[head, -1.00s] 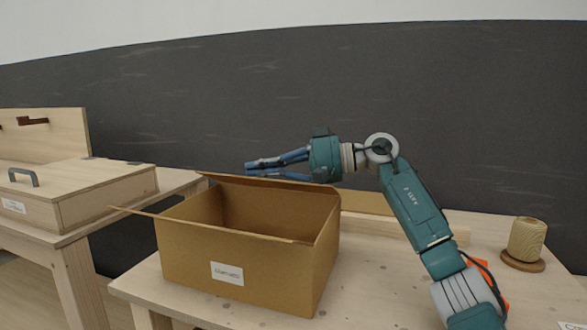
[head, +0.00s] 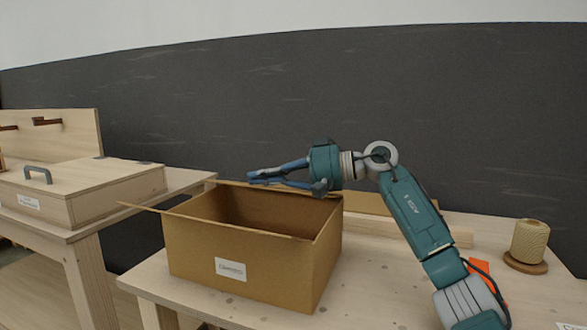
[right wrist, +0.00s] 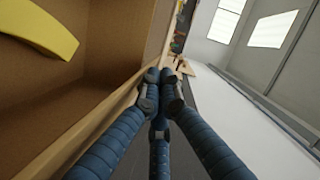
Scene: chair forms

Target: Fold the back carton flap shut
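The open brown carton (head: 200,246) stands on the table with a white label on its front wall. Its left flap (head: 143,208) sticks out to the left. The back flap (head: 228,184) shows only as a thin strip along the far rim, partly behind my right gripper; its exact angle cannot be told. My right gripper (head: 250,178) lies across the carton's back edge, pointing left. In the right wrist view its blue fingers (right wrist: 159,76) come together at the tips with nothing between them, beside the carton's rim. A yellow curved thing (right wrist: 42,30) shows inside the carton. My left gripper is out of view.
A wooden box with a grey handle (head: 105,184) stands on another table at left. A twine spool (head: 530,241) sits on a round base at right. A wooden strip (head: 405,229) lies behind my right arm.

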